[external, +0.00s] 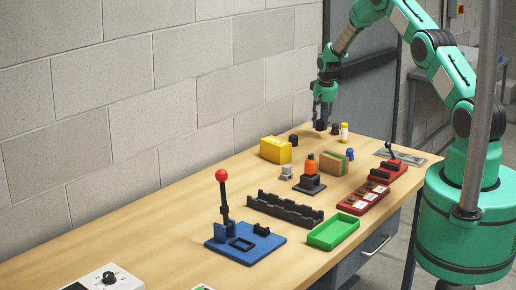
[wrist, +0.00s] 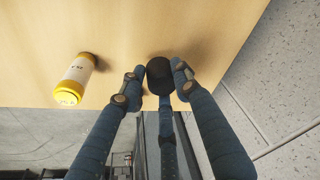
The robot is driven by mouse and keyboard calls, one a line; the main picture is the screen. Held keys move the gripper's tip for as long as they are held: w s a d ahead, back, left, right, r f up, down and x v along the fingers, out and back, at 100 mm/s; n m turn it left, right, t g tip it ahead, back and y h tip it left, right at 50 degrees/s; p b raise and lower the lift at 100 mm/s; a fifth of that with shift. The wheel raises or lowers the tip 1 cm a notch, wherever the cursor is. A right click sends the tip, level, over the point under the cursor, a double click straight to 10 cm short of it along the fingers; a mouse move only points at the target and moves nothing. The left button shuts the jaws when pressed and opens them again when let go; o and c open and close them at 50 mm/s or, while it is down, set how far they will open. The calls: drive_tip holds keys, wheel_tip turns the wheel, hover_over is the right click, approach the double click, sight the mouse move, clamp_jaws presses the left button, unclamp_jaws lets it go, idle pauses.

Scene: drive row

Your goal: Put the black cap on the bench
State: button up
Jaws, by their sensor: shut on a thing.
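The black cap (wrist: 159,76) is a short dark round piece, held between the blue fingertips of my gripper (wrist: 160,72) in the wrist view. In the external view my gripper (external: 322,122) points down at the far end of the wooden bench (external: 150,222). The fingers are shut on the cap and partly hide it. The cap is low over the bench top; I cannot tell whether it touches the wood. The bench also shows pale in the wrist view (wrist: 125,30).
A yellow box (external: 275,150), an orange-topped piece (external: 310,166) and a green tray (external: 333,231) stand nearer on the bench. The bench edge and floor are close by in the wrist view.

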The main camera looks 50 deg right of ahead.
sight(322, 123)
drive_tip(key=shift+s+a+x, duration=0.1)
drive_tip(key=shift+s+x, duration=0.05)
drive_tip(key=shift+x, duration=0.7)
drive_tip(key=shift+s+a+x, duration=0.15)
drive_tip(key=shift+x, duration=0.7)
drive_tip(key=shift+f, duration=0.2)
drive_tip(key=o, duration=0.9)
drive_tip(key=shift+o, duration=0.2)
drive_tip(key=shift+r, duration=0.15)
drive_tip(key=v, duration=1.2)
